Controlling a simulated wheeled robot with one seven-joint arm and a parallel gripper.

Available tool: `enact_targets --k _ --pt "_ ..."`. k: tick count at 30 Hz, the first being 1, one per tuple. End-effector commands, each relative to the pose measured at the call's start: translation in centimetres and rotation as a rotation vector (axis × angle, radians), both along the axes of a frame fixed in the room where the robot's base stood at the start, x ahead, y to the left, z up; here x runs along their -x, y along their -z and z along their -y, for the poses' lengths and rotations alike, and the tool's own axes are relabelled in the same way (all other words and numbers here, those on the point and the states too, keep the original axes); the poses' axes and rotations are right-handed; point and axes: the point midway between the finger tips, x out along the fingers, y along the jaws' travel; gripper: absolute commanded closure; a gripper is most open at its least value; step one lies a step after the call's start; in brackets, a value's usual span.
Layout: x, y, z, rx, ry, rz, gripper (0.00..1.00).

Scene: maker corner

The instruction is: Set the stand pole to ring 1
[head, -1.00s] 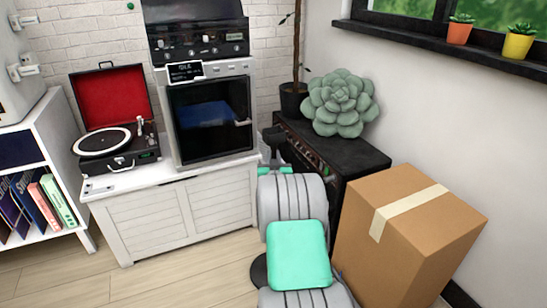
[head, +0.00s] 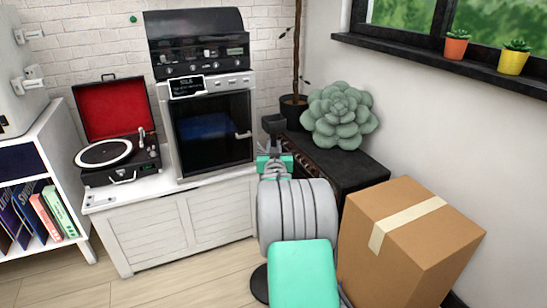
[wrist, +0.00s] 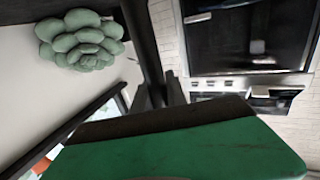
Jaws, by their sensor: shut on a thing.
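The stand shows in the head view as a dark top piece (head: 272,125) just above my gripper (head: 275,164) and a black round base (head: 258,285) on the floor. My own arm hides most of the length between them. In the wrist view the dark stand pole (wrist: 142,40) runs down between the two fingers of my gripper (wrist: 160,94), which are shut on it. I cannot make out any ring marks or numbers on the pole.
A cardboard box (head: 420,240) stands close on the right. A black stove (head: 350,180) with a succulent cushion (head: 338,115) is behind the gripper. A white cabinet (head: 160,232) with a turntable (head: 118,165) and an oven (head: 212,130) is left. Floor is free in front of the cabinet.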

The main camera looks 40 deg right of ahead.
Motion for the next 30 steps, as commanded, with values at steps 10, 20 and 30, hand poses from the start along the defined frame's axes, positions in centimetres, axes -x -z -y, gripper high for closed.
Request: enact_targets --k 10,20,30 --pt "-0.1 -1.1 0.1 0.011 0.000 0.013 0.79" --pt "-0.1 -0.6 0.0 0.004 0.000 0.005 0.61" --pt "2.0 -0.8 -1.7 0.004 0.000 0.005 0.61"
